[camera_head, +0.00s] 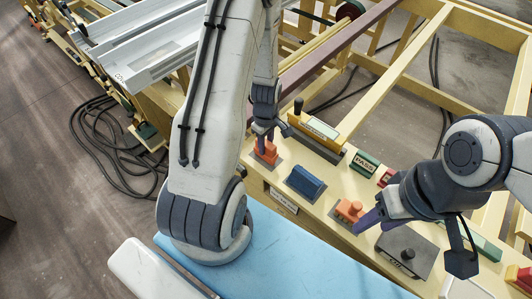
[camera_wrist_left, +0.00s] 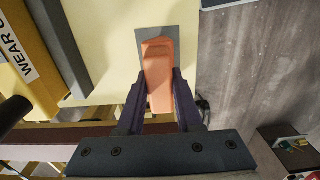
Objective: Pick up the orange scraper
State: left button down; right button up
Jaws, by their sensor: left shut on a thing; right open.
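An orange block-like handle (camera_head: 267,151) with a flat grey piece under it, which I take for the orange scraper, is at the left end of the cream bench. My left gripper (camera_head: 264,130) comes down over it. In the left wrist view the orange scraper (camera_wrist_left: 158,67) is between the two dark fingers of my left gripper (camera_wrist_left: 160,101), which are shut on it. I cannot tell whether it is clear of the bench. A second orange tool (camera_head: 349,211) on a grey plate lies further right. My right gripper (camera_head: 372,218) is open beside it.
A blue tool (camera_head: 305,183) sits between the two orange ones. A grey plate with a black knob (camera_head: 407,254) lies right of them. A green PASS block (camera_head: 365,163) and a yellow-labelled bar (camera_head: 316,129) stand behind. A blue padded surface (camera_head: 290,262) is in front.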

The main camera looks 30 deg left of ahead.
dwell(0.3)
pick_arm(q)
notch_tip(320, 180, up, 10)
jog(key=shift+b, duration=0.95)
